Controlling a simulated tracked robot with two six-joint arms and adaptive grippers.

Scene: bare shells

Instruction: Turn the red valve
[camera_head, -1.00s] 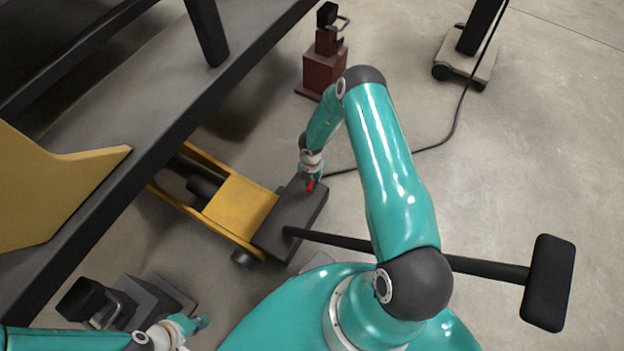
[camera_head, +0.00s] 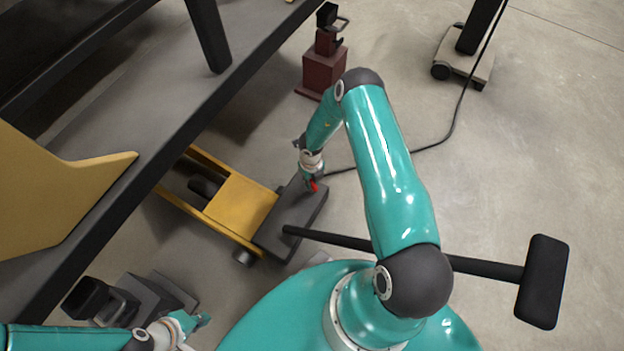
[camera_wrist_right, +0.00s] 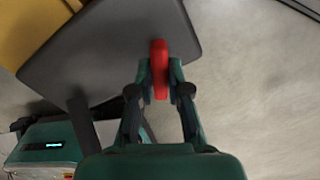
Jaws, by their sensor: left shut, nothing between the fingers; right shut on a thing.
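The red valve (camera_head: 313,186) sits at the dark grey end block (camera_head: 291,215) of a yellow-framed jack. In the right wrist view the valve (camera_wrist_right: 159,68) is a narrow upright red piece between the fingertips. My right gripper (camera_head: 311,181) is shut on it, with one finger on each side; the wrist view shows the same gripper (camera_wrist_right: 160,75). My left gripper (camera_head: 203,319) is shut and empty at the lower left, well away from the valve. Part of the valve is hidden by my right gripper in the head view.
The yellow jack frame (camera_head: 238,203) runs under a large dark beam structure (camera_head: 165,130). A black T-handle (camera_head: 545,282) extends right from the block. A dark red stand (camera_head: 324,70) and a wheeled base (camera_head: 464,55) with a cable are behind. Open floor lies right.

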